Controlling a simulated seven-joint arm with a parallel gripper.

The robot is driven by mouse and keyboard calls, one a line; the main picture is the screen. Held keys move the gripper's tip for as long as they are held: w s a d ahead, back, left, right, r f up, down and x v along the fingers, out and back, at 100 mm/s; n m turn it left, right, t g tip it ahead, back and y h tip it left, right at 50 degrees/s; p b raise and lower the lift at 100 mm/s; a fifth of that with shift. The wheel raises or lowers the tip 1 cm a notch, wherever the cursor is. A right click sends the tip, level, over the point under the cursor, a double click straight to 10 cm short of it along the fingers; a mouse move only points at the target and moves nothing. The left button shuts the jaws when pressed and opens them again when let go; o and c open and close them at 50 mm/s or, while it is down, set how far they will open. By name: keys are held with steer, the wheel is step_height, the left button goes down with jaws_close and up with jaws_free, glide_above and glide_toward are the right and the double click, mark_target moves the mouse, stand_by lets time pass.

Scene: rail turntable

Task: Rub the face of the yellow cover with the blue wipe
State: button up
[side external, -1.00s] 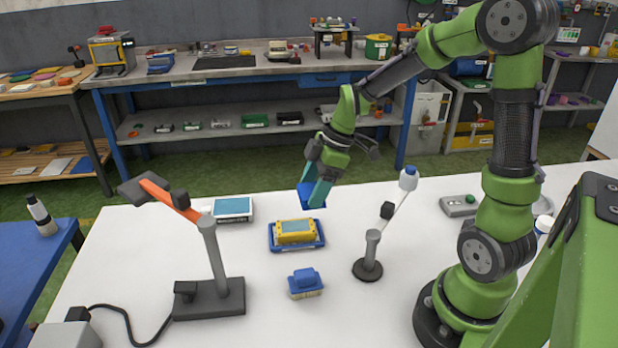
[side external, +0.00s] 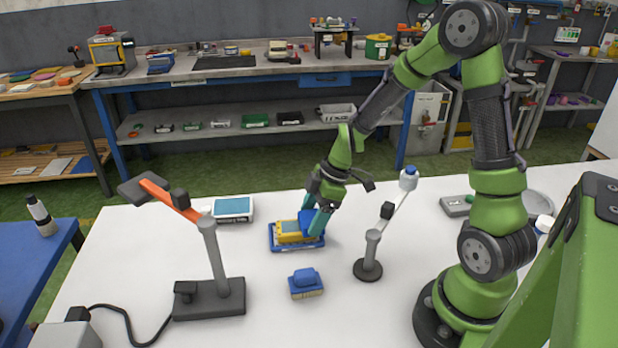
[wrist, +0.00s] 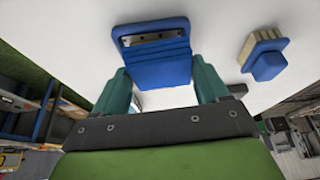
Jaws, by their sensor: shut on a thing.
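The yellow cover (side external: 288,231) lies on a blue tray (side external: 284,248) in the middle of the white table, with a grey-blue panel on its face. My gripper (side external: 316,221) is shut on the blue wipe (side external: 307,222) and holds it at the right end of the cover. I cannot tell for sure whether the wipe touches the face. In the wrist view the wipe (wrist: 160,65) sits between my two teal fingers and hides most of the cover; the tray's blue rim (wrist: 150,27) shows beyond it.
A blue brush (side external: 305,283) lies in front of the tray; it also shows in the wrist view (wrist: 268,66). A stand with an orange arm (side external: 215,260) is at left, a thin stand with a blue-capped head (side external: 371,255) at right. A blue-white box (side external: 233,209) lies behind left.

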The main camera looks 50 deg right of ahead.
steer(key=shift+w+a, duration=2.95)
steer(key=shift+a, duration=0.05)
steer(key=shift+s+d, duration=2.85)
steer(key=shift+d, duration=0.05)
steer(key=shift+s+d+r, duration=0.15)
glide_toward(278, 230)
steer(key=shift+s+d+r, duration=0.7)
steer(key=shift+s+d, duration=0.1)
steer(key=shift+s, duration=0.05)
steer(key=shift+s+d+r, duration=0.65)
steer(key=shift+s+d, duration=0.15)
steer(key=shift+s, duration=0.05)
